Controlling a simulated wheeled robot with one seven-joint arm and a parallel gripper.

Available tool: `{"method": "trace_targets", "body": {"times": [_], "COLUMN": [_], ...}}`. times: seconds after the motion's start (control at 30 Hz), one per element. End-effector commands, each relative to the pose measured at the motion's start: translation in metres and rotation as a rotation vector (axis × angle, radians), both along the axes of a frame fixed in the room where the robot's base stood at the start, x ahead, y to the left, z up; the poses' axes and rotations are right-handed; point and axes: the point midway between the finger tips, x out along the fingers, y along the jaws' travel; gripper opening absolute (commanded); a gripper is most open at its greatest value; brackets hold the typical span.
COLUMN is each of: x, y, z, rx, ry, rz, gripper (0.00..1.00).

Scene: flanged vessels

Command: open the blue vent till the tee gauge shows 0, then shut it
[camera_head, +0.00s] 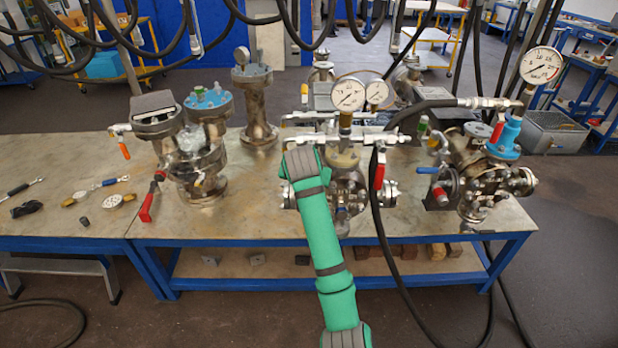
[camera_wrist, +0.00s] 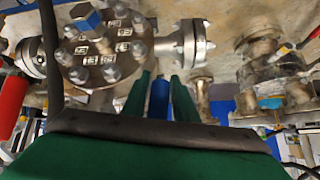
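In the wrist view, the two green fingers of my gripper (camera_wrist: 160,92) stand on either side of a blue handle (camera_wrist: 159,103), probably the blue vent's. The gaps are very narrow, and I cannot tell whether the fingers touch it. In the head view, my green arm reaches over the bench to the centre flanged vessel (camera_head: 346,160); the fingertips and the blue handle are hidden there. A white dial gauge (camera_head: 347,94) rises above the horizontal silver pipe over this vessel, apparently the tee gauge. Its needle reading is too small to tell.
A red lever (camera_head: 380,170) and a black hose hang close right of my arm. A second dial gauge (camera_head: 377,91) is behind. The right vessel (camera_head: 478,165) carries a larger gauge (camera_head: 541,65). The left vessel (camera_head: 200,165) has a red-handled valve (camera_head: 146,208). Tools lie far left.

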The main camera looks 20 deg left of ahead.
Motion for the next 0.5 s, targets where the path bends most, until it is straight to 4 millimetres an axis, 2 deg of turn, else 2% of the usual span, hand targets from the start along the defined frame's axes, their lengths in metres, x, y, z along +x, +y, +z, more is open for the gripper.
{"method": "trace_targets", "body": {"times": [0.37,0.5], "x": [0.001,-0.008], "y": [-0.002,-0.005], "z": [0.006,0.017], "rx": [0.004,0.005], "ry": [-0.009,-0.012], "rz": [-0.003,-0.003], "gripper": [0.37,0.37]}}
